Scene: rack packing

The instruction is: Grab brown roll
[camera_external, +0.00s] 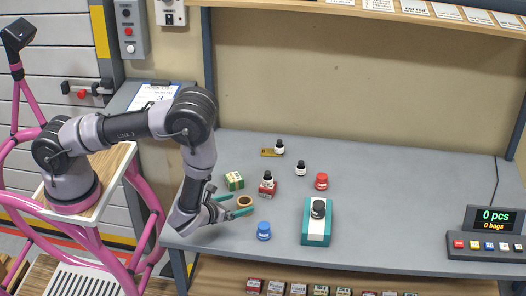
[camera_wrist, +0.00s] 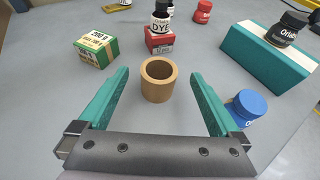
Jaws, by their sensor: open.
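The brown roll (camera_wrist: 158,80) is a short hollow tan ring standing on end on the grey table. In the wrist view it sits just ahead of and between the two green fingers of my gripper (camera_wrist: 158,98), apart from both. In the external view the roll (camera_external: 245,201) shows between the fingertips of my gripper (camera_external: 241,206), near the table's left side. My gripper is open and empty, low over the table.
A green and yellow box (camera_wrist: 96,50) lies left of the roll. A red box (camera_wrist: 158,38) with a dye bottle on it stands behind. A blue jar (camera_wrist: 245,106) is right of the right finger. A teal box (camera_external: 317,222) bears a black-capped bottle. A red jar (camera_external: 321,181) stands farther back.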

